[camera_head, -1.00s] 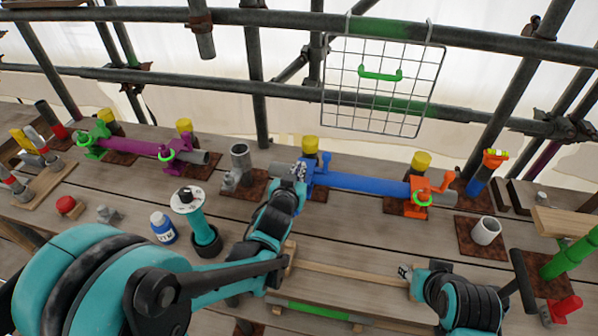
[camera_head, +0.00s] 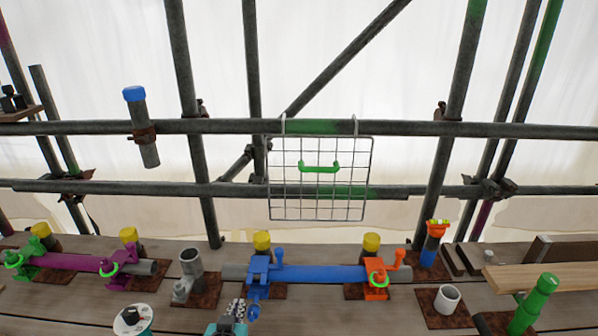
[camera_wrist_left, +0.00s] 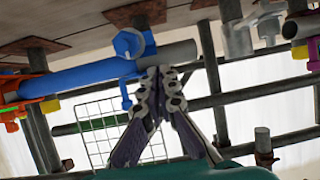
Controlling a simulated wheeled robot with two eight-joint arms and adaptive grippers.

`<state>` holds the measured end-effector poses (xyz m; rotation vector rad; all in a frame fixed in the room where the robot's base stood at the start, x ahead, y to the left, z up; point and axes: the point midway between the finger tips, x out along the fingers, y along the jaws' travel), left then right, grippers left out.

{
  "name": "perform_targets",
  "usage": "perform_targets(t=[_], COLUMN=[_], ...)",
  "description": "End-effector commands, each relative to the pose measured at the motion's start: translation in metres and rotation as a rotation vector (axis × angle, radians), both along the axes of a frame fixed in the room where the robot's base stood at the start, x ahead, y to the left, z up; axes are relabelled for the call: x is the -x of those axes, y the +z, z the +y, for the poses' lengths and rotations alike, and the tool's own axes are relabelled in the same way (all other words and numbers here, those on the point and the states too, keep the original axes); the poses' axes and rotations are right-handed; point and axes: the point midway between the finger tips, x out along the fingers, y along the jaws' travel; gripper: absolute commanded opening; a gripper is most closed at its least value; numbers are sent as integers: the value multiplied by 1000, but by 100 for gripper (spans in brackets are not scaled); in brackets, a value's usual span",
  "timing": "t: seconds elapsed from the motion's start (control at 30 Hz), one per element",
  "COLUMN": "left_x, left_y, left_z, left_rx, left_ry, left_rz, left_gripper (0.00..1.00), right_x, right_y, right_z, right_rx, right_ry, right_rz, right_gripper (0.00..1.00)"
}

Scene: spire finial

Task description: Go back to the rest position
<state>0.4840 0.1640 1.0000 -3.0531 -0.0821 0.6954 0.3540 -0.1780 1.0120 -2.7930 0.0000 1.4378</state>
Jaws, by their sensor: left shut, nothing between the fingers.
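My left gripper (camera_head: 238,306) is at the bottom of the head view, just in front and to the left of the blue clamp (camera_head: 258,274). Its fingers are shut with nothing between them; they also show in the left wrist view (camera_wrist_left: 160,75), meeting at their tips. The blue clamp holds the left end of a blue tube (camera_head: 325,273). My right gripper is in neither view.
An orange clamp (camera_head: 376,292) grips the tube's right end. A purple tube (camera_head: 68,262) lies left, a grey pipe fitting (camera_head: 190,270) between. A wire basket (camera_head: 320,200) hangs on the scaffold rail (camera_head: 420,128) behind. A green post (camera_head: 532,305) stands front right.

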Motion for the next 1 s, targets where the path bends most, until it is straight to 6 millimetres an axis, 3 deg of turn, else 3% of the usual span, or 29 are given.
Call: perform_targets(t=[0.2, 0.4, 0.5, 0.67, 1.0], left_x=[50, 104, 121, 131, 130], left_y=[3, 8, 10, 12, 12], left_z=[20, 18, 16, 14, 14], left_rx=[2, 19, 28, 32, 33], left_ry=[23, -13, -31, -44, -43], left_rz=[253, 431, 478, 505, 504], left_gripper=[0, 0, 0, 0, 0], right_x=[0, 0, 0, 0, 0], right_y=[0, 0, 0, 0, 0], right_z=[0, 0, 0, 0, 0], right_rx=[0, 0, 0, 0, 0], right_ry=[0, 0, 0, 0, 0], right_rz=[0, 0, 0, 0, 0], right_gripper=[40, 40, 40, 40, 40])
